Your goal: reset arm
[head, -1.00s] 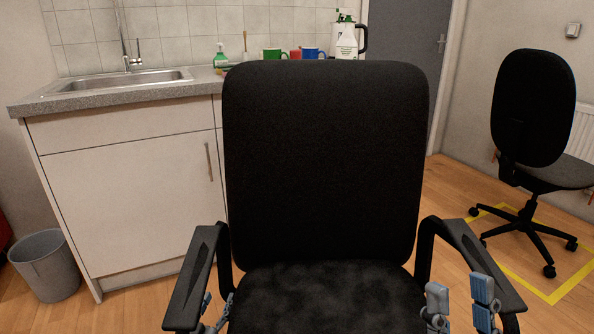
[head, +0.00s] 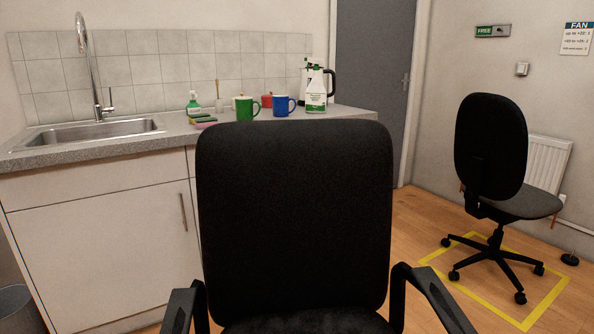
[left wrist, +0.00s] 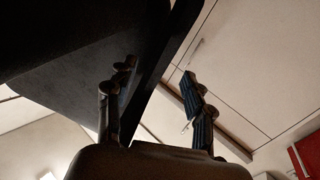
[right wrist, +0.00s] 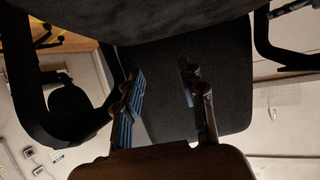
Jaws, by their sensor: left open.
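A black office chair (head: 295,215) stands close in front of me, with its backrest and both armrests in the head view. Neither gripper shows in the head view. In the left wrist view my left gripper (left wrist: 157,85) is open, with its fingers wide apart and dark chair parts (left wrist: 85,60) beyond them. I cannot tell whether it touches the chair. In the right wrist view my right gripper (right wrist: 161,82) is open, its fingers apart, with the dark chair (right wrist: 225,85) behind them. Nothing is visibly held in either gripper.
A counter with a sink (head: 90,132) stands behind the chair at left. It bears a green mug (head: 246,108), a blue mug (head: 281,106) and a white sprayer bottle (head: 316,90). Another black chair (head: 490,145) stands inside yellow floor tape (head: 565,283). Open floor lies between the chairs.

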